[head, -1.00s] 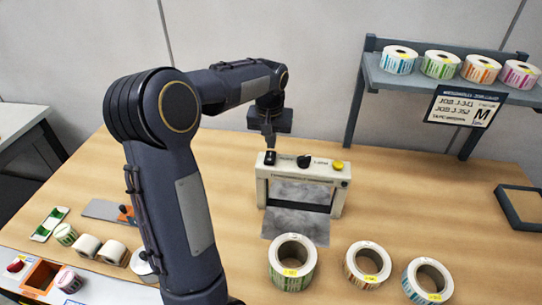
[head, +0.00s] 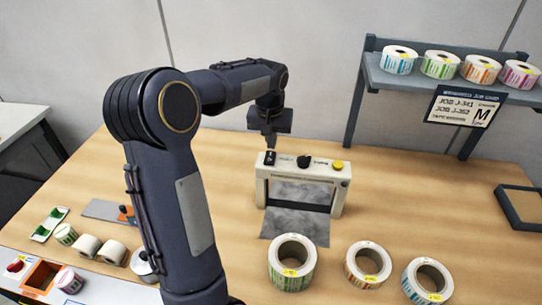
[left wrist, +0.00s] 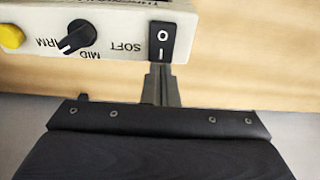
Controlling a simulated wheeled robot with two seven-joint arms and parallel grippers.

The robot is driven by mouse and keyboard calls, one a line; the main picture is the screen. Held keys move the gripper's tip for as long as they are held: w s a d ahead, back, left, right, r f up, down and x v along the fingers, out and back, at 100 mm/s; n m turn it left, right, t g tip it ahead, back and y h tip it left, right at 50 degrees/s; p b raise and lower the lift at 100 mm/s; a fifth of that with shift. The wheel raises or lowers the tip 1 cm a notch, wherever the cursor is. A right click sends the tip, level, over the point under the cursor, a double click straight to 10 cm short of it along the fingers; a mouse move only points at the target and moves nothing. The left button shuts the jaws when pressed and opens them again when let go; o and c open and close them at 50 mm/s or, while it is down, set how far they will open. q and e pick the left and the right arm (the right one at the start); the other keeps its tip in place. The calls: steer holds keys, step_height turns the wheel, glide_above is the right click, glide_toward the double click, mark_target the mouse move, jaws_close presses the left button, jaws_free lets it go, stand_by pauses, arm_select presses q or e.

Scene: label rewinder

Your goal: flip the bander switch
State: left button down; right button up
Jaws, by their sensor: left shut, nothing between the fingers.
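The bander (head: 262,187) is a cream arch-shaped machine standing on the table in the head view. Its black rocker switch (head: 269,158) is at the left end of its top, and it shows large in the left wrist view (left wrist: 162,42) with O and I marks. A black dial (head: 304,161) and a yellow button (head: 337,165) sit to its right. My left gripper (head: 270,146) points down right by the switch. In the left wrist view its shut, empty fingertips (left wrist: 161,70) are at the switch's I end; I cannot tell whether they touch. My right gripper is out of view.
Several label rolls (head: 292,262) stand along the table's front. A shelf (head: 445,80) with more rolls and a job sign (head: 465,105) is at the back right. A dark-edged tray (head: 522,205) lies at the right. The table right of the bander is clear.

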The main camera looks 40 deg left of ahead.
mark_target(271, 153)
arm_select(q)
steer(key=shift+f+b, duration=1.6)
steer(key=shift+f, duration=0.5)
stand_by(0.5)
step_height(271, 153, up, 2)
steer(key=shift+r+p, duration=0.15)
steer(key=shift+p, duration=0.95)
steer(key=r, duration=0.1)
steer(key=p, duration=0.1)
steer(key=r+p, duration=0.1)
steer(key=shift+s+d+r, duration=0.2)
steer(key=shift+d+r, duration=0.05)
steer(key=shift+r, duration=0.05)
steer(key=shift+w+a+r+p, duration=0.15)
steer(key=shift+a+r+p, duration=0.05)
steer(key=shift+r+p, duration=0.95)
steer(key=shift+r, duration=0.2)
steer(key=shift+w, duration=0.1)
steer(key=shift+f, duration=0.1)
